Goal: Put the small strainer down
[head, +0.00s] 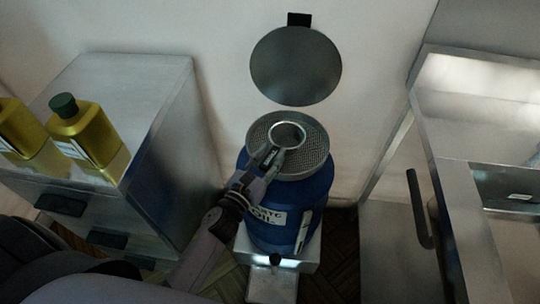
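The small strainer (288,134) is a round, light metal ring with a short handle. It shows over the perforated top (313,158) of the blue oil drum (318,188). I cannot tell whether it touches that top or hangs just above it. My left gripper (270,157) reaches in from the lower left, over the front edge of the drum's top. Its two fingers are on either side of the strainer's handle and look closed on it. The fingers hide part of the handle. My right gripper is not in view.
A round metal lid (295,66) stands against the wall behind the drum. A steel cabinet (122,78) at the left carries yellow oil bottles (84,130). A steel unit with a dark handle (419,208) stands at the right. The drum stands on a pale base (308,252).

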